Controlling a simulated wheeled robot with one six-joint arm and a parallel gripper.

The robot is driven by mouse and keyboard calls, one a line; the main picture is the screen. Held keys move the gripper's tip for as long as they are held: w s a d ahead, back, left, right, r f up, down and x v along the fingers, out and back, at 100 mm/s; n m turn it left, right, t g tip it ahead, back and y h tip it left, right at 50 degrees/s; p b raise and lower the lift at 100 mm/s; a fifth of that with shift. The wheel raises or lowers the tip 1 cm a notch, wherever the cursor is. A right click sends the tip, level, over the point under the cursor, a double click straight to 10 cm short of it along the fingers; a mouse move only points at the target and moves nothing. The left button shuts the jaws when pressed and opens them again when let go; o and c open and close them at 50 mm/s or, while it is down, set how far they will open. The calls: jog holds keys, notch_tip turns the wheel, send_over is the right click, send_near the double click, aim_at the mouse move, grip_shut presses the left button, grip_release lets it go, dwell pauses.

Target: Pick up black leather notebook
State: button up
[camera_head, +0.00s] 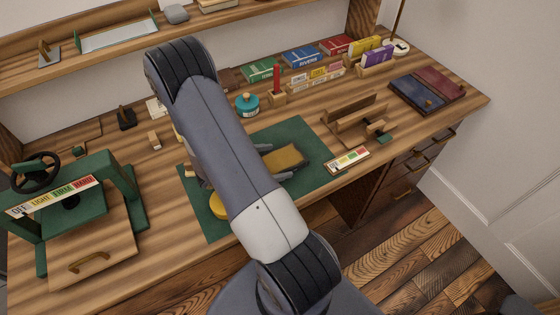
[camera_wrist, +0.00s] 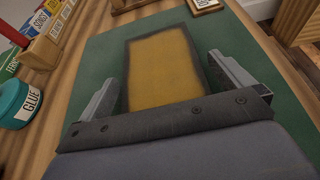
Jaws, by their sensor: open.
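A flat rectangular piece with an ochre-yellow top and a dark, blackish border (camera_head: 288,156) lies on the green mat (camera_head: 310,135); it may be the notebook, but its top does not look black. In the wrist view the same piece (camera_wrist: 160,62) lies between the two grey fingers of my gripper (camera_wrist: 161,70). The fingers are spread, one on each side, with green mat showing between them and its edges. In the head view my gripper (camera_head: 277,160) is partly hidden behind my arm, at the piece's near left end.
A wooden rack (camera_head: 355,120) and a colour-labelled strip (camera_head: 347,161) flank the mat. A teal glue pot (camera_head: 247,104) stands behind. A green press (camera_head: 75,195) is at the left.

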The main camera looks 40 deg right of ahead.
jog(key=shift+d, duration=0.1)
jog(key=c, duration=0.9)
jog(key=shift+c, duration=0.2)
